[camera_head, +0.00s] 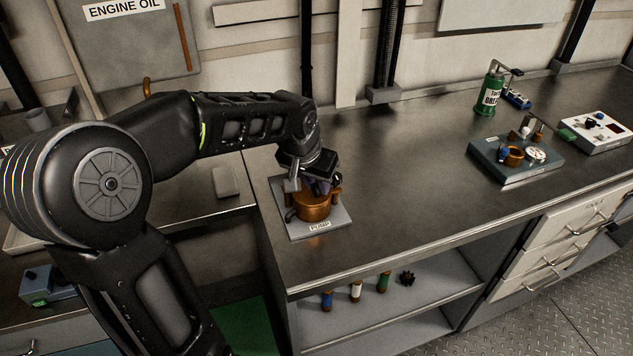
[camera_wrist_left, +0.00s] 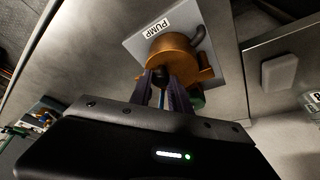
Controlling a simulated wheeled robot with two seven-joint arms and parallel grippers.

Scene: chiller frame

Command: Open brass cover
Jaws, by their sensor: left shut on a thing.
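The brass cover (camera_head: 314,208) is round and sits on the pump plate (camera_head: 325,229), which carries a "PUMP" label, at the left end of the metal counter. My left gripper (camera_head: 316,186) reaches down on it from above. In the left wrist view the brass cover (camera_wrist_left: 171,54) shows as a copper-coloured round body with a dark curved pipe beside it. My left gripper (camera_wrist_left: 162,82) has its fingers close together on a dark knob at the cover's edge. The fingers hide most of the knob. My right gripper is not in view.
A green can (camera_head: 489,92) and a grey tray (camera_head: 517,172) with small parts stand at the right on the counter (camera_head: 400,170). A white box (camera_head: 597,132) is farther right. The counter between is clear.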

